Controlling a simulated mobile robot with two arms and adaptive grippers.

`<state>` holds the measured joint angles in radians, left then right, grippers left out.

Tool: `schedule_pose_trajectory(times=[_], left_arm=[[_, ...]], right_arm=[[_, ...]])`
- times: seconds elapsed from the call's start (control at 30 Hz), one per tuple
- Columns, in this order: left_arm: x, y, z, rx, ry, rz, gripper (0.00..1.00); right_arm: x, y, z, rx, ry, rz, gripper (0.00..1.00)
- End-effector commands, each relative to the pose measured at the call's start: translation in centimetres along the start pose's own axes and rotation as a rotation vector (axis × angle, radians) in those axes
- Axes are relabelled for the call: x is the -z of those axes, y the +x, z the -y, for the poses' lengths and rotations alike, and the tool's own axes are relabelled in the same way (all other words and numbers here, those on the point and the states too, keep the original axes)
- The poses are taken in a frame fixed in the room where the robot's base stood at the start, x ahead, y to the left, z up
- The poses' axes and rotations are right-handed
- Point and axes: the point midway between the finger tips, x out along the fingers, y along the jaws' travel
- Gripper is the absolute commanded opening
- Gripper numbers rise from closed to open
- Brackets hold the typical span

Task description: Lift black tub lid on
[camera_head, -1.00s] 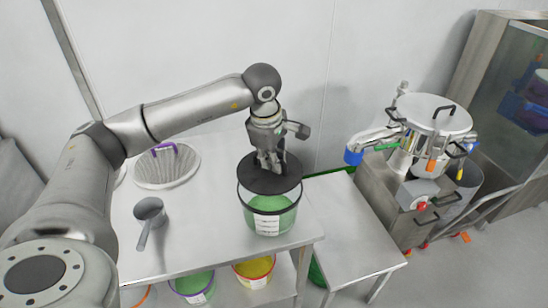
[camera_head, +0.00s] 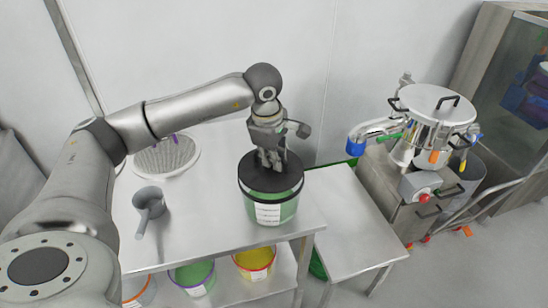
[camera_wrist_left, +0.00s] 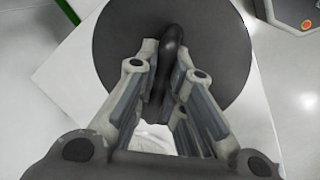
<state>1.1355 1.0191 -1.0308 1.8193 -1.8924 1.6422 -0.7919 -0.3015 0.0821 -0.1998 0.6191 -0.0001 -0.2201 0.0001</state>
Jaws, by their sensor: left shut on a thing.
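The round black lid (camera_head: 291,182) lies level at the top of the clear tub (camera_head: 288,209). The tub has green contents and a white label, and stands near the right front corner of the steel table. The lid's edge meets the tub's rim all round the visible front, with no clear gap. My left gripper (camera_head: 269,163) comes down from above and is shut on the lid's handle. In the left wrist view the lid (camera_wrist_left: 220,40) is a dark disc, with its handle (camera_wrist_left: 172,45) between my fingers. My right gripper is not in view.
A scoop (camera_head: 150,203) and a mesh cone (camera_head: 168,157) sit on the steel table (camera_head: 205,230). A purple-rimmed bucket (camera_head: 193,277) and a yellow bucket (camera_head: 257,262) are on the shelf below. A lower table (camera_head: 352,218) and a steel vessel (camera_head: 436,108) stand to the right.

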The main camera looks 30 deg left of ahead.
Motion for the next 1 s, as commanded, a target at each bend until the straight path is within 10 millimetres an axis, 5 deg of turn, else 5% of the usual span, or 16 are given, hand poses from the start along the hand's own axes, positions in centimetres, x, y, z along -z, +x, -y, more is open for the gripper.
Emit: schedule_pose_trajectory(times=[1.0], left_arm=[[0.0, 1.0, 0.2, -0.001, 0.000, 0.001, 0.00]], right_arm=[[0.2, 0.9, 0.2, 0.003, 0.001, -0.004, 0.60]])
